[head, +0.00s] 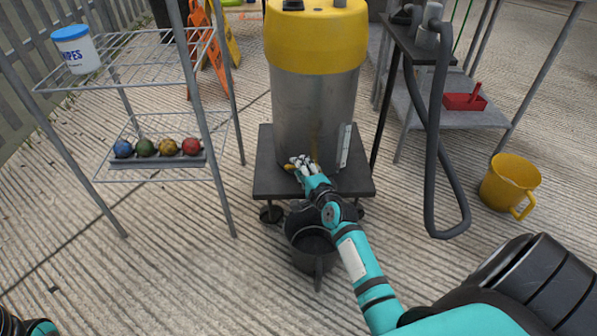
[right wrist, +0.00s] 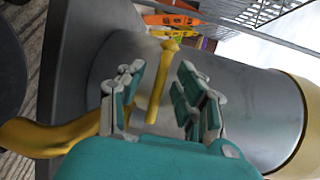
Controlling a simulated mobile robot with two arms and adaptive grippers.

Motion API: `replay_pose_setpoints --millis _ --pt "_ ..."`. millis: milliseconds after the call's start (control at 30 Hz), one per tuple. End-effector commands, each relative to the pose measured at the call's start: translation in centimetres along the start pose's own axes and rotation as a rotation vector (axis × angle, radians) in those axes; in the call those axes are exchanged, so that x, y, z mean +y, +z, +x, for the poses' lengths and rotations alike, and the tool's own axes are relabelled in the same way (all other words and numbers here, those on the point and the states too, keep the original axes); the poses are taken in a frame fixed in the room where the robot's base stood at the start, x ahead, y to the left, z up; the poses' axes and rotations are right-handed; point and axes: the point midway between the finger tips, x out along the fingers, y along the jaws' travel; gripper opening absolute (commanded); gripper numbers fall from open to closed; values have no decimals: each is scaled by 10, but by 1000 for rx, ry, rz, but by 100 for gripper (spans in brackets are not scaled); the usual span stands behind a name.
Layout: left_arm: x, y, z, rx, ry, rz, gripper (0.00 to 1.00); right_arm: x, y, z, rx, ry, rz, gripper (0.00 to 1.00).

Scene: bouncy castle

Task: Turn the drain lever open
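The steel tank (head: 312,115) with a yellow top stands on a dark square stand. The yellow drain lever (right wrist: 158,90) shows in the right wrist view, upright in the picture against the tank's side. A yellow drain spout (right wrist: 45,138) bends out at the lower left there. My right gripper (right wrist: 160,88) is open, with its fingers on either side of the lever and gaps visible on both sides. In the head view my right gripper (head: 299,163) is at the tank's lower front and hides most of the lever. Only a sliver of my left arm shows at the bottom left.
A black bucket (head: 316,256) stands on the ground below the stand's front edge (head: 270,191). A wire rack (head: 150,175) with several coloured balls stands at left. A grey hose (head: 441,160) and a yellow jug (head: 510,180) are at right.

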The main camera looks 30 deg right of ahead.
Motion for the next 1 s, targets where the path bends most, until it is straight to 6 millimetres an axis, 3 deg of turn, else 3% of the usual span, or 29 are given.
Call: replay_pose_setpoints --millis 133,433,700,1000 --pt "1 -2 2 17 6 2 46 0 0 12 0 -1 -1 34" --pt "1 -2 4 20 8 3 46 -1 0 14 0 0 -1 34" --pt "1 -2 4 21 8 2 46 -1 0 14 0 0 -1 2" --pt "1 -2 4 21 8 2 46 0 0 14 0 1 -2 0"
